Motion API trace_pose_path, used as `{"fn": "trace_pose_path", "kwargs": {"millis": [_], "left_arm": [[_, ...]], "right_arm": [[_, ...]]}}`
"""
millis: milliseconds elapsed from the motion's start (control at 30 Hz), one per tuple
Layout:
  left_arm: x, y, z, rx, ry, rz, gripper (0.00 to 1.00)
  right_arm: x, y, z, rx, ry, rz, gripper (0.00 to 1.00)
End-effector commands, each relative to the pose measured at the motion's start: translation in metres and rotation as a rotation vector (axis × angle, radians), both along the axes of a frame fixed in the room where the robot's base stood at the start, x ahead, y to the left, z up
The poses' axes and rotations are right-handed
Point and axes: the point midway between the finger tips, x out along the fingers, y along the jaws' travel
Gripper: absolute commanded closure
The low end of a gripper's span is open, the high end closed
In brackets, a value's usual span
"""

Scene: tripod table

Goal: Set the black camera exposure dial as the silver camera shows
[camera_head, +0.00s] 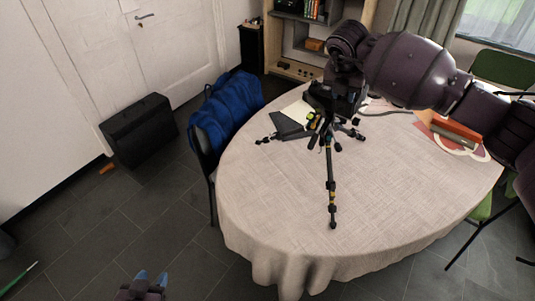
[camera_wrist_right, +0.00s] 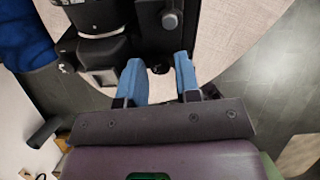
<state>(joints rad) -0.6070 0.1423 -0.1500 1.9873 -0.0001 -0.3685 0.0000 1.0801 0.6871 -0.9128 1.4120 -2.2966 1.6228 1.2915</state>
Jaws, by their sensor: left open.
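The black camera (camera_head: 322,97) sits on a tripod (camera_head: 330,180) on the table, partly hidden by my right arm. In the right wrist view the camera (camera_wrist_right: 105,50) fills the top, with a small dark round knob (camera_wrist_right: 161,68) and a larger knob (camera_wrist_right: 171,20). I cannot tell which is the exposure dial, nor read any marks. My right gripper (camera_wrist_right: 160,72) is open, its blue fingers either side of the small knob with visible gaps. My left gripper (camera_head: 152,277) is open and empty, low over the floor. I cannot make out a silver camera.
The round table (camera_head: 270,195) has a pale cloth and a clear front. A dark notebook (camera_head: 290,126) lies behind the tripod, and books (camera_head: 455,131) lie at right. A chair with a blue jacket (camera_head: 228,110) stands left; a black case (camera_head: 138,130) is on the floor.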

Motion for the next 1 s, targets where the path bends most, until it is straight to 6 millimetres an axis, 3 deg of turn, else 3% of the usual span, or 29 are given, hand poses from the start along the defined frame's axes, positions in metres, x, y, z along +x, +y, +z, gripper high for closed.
{"fn": "trace_pose_path", "kwargs": {"millis": [100,767,1000], "left_arm": [[0.002,0.000,0.013,0.000,-0.005,0.000,0.57],[0.005,-0.001,-0.003,0.000,-0.010,-0.004,0.57],[0.002,0.000,-0.003,0.000,-0.004,-0.002,0.57]], "right_arm": [[-0.001,0.002,0.007,0.035,-0.024,-0.090,0.70],[-0.035,0.025,0.102,0.031,-0.022,-0.079,0.70],[-0.033,0.062,0.099,0.188,-0.017,0.143,0.70]]}}
